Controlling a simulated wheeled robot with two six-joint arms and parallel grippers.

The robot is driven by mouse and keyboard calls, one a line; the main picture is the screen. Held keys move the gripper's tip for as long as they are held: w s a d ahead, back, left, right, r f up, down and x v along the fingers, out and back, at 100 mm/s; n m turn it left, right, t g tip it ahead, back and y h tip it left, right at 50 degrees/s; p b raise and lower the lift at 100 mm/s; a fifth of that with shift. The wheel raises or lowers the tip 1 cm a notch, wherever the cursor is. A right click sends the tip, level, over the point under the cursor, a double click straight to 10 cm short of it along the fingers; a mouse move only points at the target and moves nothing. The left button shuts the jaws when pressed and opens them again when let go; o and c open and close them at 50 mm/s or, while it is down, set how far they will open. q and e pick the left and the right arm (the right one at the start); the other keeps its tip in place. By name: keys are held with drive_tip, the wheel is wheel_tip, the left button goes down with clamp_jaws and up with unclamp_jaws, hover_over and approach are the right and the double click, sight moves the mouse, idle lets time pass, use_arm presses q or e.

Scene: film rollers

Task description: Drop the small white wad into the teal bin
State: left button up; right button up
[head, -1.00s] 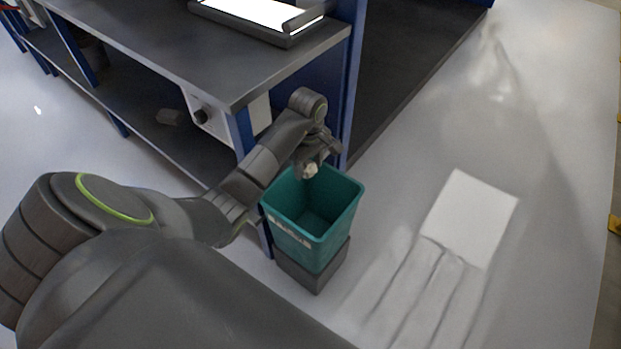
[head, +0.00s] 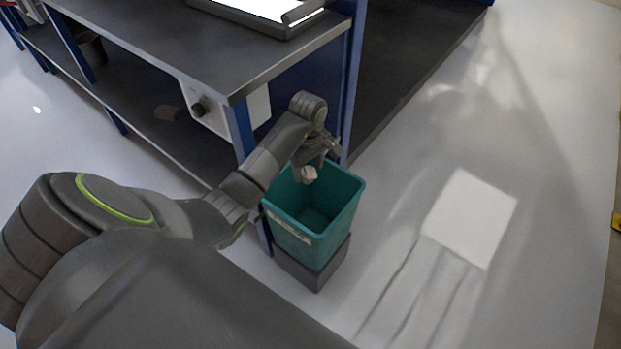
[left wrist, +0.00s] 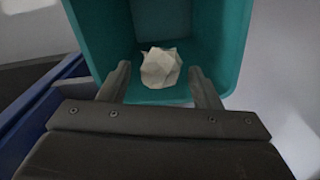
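The teal bin (head: 312,212) stands upright beside the workbench, and it fills much of the left wrist view (left wrist: 207,35). The small white wad (head: 309,174) shows at the bin's far rim, just under my left gripper (head: 318,160). In the left wrist view the crumpled wad (left wrist: 160,68) is between the fingers of my left gripper (left wrist: 160,78), with a visible gap on each side. That gripper is open and points down into the bin. The wad appears to be in the air over the bin's inside. My right gripper is not in view.
The bin rests on a dark grey block (head: 318,273). A dark workbench (head: 215,55) with blue posts and a lower shelf is close on the left, with a lit panel (head: 262,8) on top. The floor to the right is clear.

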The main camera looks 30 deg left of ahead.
use_arm(q)
drive_tip(key=o, duration=0.4)
drive_tip(key=shift+c, duration=0.2)
drive_tip(key=shift+r, duration=0.1)
drive_tip(key=shift+r, duration=0.3)
wheel_tip(320, 180, up, 6)
drive_tip(key=shift+f+p, duration=0.15)
drive_tip(key=shift+p, duration=0.55)
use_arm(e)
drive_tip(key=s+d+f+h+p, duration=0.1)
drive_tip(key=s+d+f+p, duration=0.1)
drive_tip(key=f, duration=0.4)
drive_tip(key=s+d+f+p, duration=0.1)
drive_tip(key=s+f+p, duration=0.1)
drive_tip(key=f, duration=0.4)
use_arm(q)
wheel_tip(320, 180, up, 11)
drive_tip(key=p, duration=0.6)
drive_tip(key=shift+p, duration=0.4)
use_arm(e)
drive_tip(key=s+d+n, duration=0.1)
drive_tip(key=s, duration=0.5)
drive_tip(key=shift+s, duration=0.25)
